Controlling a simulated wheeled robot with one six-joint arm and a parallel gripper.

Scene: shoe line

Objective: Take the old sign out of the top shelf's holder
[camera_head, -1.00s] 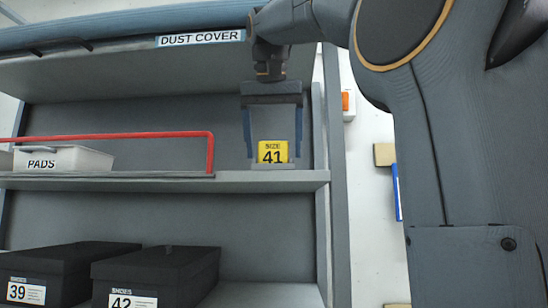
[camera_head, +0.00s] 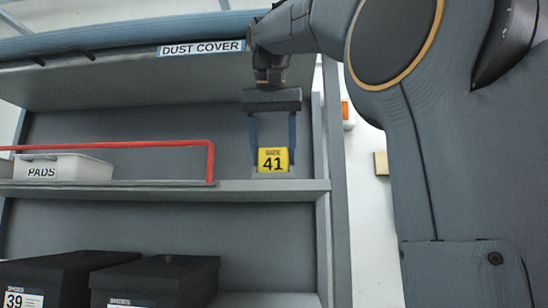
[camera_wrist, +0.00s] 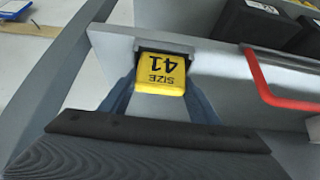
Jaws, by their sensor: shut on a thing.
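The old sign, a yellow tag reading SIZE 41 (camera_head: 273,158), stands upright at the right end of the top shelf. Its lower edge is at the grey holder (camera_head: 272,175) on the shelf's front edge. My gripper (camera_head: 272,150) reaches down from above with one finger at each side of the sign, shut on it. In the wrist view the sign (camera_wrist: 161,75) shows upside down between the fingers, with its far end at the holder (camera_wrist: 150,45). I cannot tell how deep it sits.
A red rail (camera_head: 211,160) stands left of the sign, with a white PADS bin (camera_head: 75,168) behind it. The DUST COVER roll (camera_head: 130,25) is above. A shelf upright (camera_head: 320,150) is close on the right. Black shoe boxes (camera_head: 160,277) sit below.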

